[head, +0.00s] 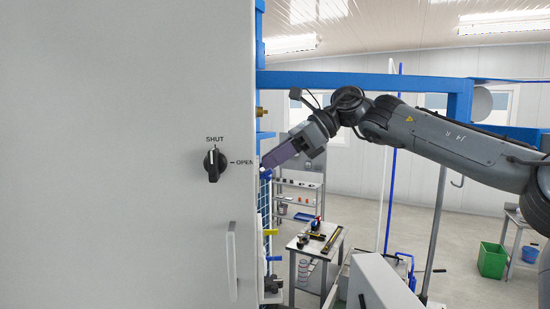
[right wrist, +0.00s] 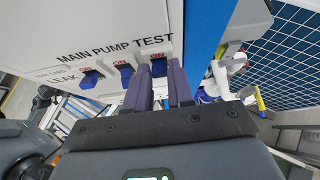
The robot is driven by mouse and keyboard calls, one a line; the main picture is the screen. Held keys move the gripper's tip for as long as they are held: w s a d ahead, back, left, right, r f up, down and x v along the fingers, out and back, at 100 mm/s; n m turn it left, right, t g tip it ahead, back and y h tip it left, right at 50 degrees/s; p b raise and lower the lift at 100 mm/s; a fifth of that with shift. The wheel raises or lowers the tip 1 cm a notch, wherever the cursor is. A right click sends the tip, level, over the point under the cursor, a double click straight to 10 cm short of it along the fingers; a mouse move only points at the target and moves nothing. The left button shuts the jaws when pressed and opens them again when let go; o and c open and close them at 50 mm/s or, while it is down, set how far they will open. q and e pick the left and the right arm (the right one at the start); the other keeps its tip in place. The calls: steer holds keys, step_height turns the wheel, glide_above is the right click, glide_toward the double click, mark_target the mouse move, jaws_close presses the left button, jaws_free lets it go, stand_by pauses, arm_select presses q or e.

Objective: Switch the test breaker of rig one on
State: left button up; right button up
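In the right wrist view, a white panel (right wrist: 60,30) carries a row of blue breaker levers with red ON marks, under the words LEAK, MAIN, PUMP and TEST. The rightmost lever, the test breaker (right wrist: 159,69), sits below TEST, its blue part below its ON mark. My right gripper (right wrist: 162,72) has its two purple fingers apart, with this lever at the gap between the tips; I cannot tell whether they touch it. In the head view my right gripper (head: 266,164) is at the cabinet's right edge, where the breakers are hidden. My left gripper is not in view.
A large grey cabinet (head: 110,150) with a black SHUT/OPEN knob (head: 214,164) and a handle (head: 231,260) fills the left of the head view. A blue frame (head: 360,80) stands behind my right arm. A small table (head: 300,243) with tools stands farther back.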

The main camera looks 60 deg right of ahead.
steer(key=o, duration=0.3)
steer(key=shift+o, duration=0.2)
steer(key=b+v, duration=0.1)
steer(key=v, duration=0.9)
steer(key=shift+s+r+b, duration=0.2)
steer(key=shift+s+b, duration=0.1)
steer(key=shift+d, duration=0.15)
